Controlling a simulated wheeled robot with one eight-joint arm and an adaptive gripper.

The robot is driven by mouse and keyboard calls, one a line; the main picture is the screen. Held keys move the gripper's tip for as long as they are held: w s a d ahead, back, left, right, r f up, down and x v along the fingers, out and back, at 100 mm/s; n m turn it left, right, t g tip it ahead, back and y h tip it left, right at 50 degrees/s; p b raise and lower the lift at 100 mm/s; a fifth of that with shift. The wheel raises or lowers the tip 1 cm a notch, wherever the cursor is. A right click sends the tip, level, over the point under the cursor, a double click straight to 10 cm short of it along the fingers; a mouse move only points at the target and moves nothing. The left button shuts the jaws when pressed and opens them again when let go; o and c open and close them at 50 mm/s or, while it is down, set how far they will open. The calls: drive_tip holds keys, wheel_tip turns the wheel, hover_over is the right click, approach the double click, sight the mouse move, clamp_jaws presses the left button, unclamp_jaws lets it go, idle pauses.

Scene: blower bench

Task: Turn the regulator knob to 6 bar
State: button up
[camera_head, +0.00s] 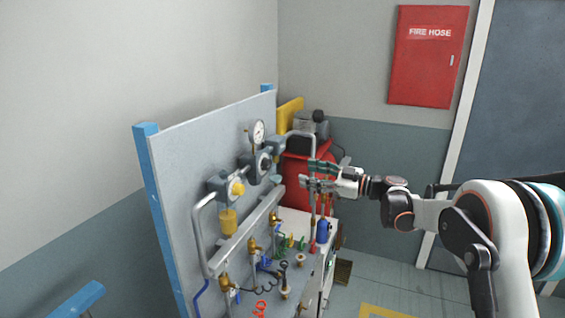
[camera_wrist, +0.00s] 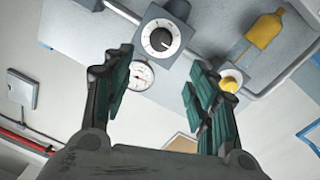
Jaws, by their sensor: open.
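The regulator knob (camera_wrist: 160,38) is a black disc with a white-marked ring on a grey housing, near the top of the wrist view. In the head view the regulator knob (camera_head: 265,162) sits on the grey panel, below a round white-faced gauge (camera_head: 258,132). The gauge (camera_wrist: 142,74) also shows in the wrist view, seen between my fingers; its reading is too small to tell. My gripper (camera_head: 305,174) is open and empty, to the right of the knob and apart from it. In the wrist view my green-padded fingers (camera_wrist: 162,72) are spread wide.
A yellow filter bowl (camera_head: 229,221) and grey pipe are at the panel's left. Several small valves and coloured handles are low on the bench. A red tank (camera_head: 300,176) stands behind my gripper. A red fire hose cabinet (camera_head: 428,62) hangs on the back wall.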

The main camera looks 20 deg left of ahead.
sight(270, 165)
drive_tip(key=a, duration=0.4)
drive_tip(key=w+a, duration=0.1)
drive_tip(key=a, duration=0.8)
drive_tip(key=shift+w+p, duration=0.35)
drive_tip(key=shift+c, duration=0.3)
drive_tip(key=c, duration=1)
